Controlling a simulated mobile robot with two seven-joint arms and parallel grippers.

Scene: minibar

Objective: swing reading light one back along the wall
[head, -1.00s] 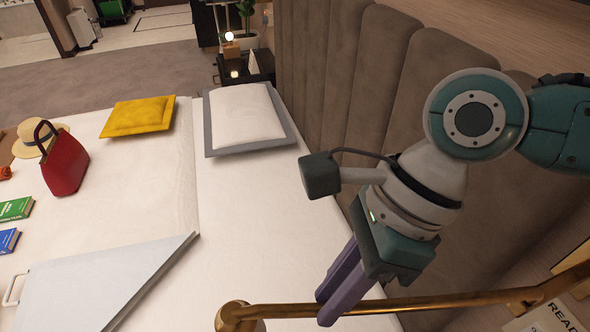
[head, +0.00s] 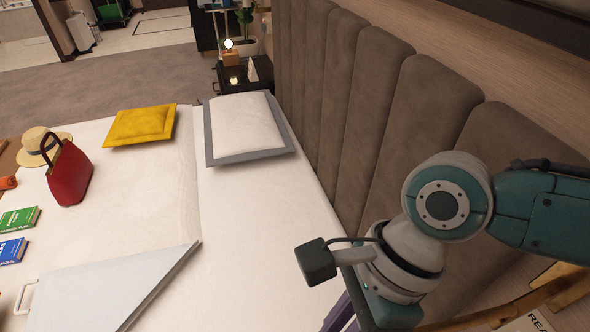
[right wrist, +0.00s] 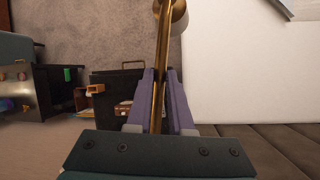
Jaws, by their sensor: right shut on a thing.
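Reading light one shows as a brass arm (head: 505,312) at the lower right of the head view, coming from the wall side. In the right wrist view, the brass arm (right wrist: 162,50) runs up the picture to a round brass end (right wrist: 175,10). My right gripper (right wrist: 163,75), with purple fingers, is shut around this arm. In the head view its fingers (head: 343,315) are partly cut off by the bottom edge, and the light's far end is out of frame. My left gripper is not in view.
A padded headboard (head: 370,110) lines the wall beside my right arm. The bed (head: 245,220) carries a white pillow (head: 242,124), yellow cushion (head: 140,124), red bag (head: 70,175) and grey panel (head: 100,290). The bed's near right part is clear.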

